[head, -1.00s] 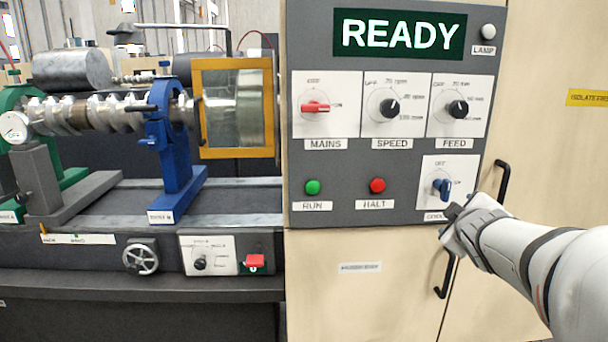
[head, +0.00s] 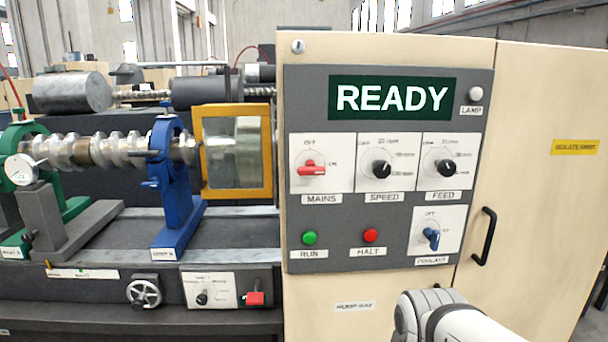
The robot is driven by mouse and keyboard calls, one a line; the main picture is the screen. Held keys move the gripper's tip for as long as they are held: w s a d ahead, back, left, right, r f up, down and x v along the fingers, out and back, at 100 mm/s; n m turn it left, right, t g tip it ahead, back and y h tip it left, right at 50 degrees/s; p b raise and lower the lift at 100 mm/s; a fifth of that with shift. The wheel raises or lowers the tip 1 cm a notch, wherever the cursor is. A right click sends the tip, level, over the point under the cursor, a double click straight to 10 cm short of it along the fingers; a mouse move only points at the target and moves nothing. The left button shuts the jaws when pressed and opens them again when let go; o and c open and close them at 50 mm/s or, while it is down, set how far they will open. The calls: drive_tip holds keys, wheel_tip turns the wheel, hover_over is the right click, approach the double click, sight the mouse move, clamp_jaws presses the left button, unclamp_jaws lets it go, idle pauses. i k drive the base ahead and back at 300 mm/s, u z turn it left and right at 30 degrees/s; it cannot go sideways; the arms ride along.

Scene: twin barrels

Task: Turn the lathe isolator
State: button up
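The lathe's grey control panel (head: 390,215) faces me on the cream cabinet. Its MAINS switch (head: 312,170) has a red handle lying sideways, pointing toward ON. Below the FEED dial, a blue-handled switch (head: 431,238) has a label that looks like COOLANT. The screen (head: 390,97) reads READY. My arm shows at the bottom right, below the blue-handled switch and apart from the panel. My gripper's fingers are hidden behind the arm, so their opening cannot be seen.
SPEED (head: 381,169) and FEED (head: 446,168) dials, a green RUN button (head: 310,237) and a red HALT button (head: 371,235) are on the panel. A black door handle (head: 484,236) sticks out at right. A yellow ISOLATE FIRST label (head: 575,147) is on the cabinet.

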sight(310, 168)
drive_tip(key=u, duration=3.05)
drive_tip(key=i, duration=1)
drive_tip(key=z, duration=3.05)
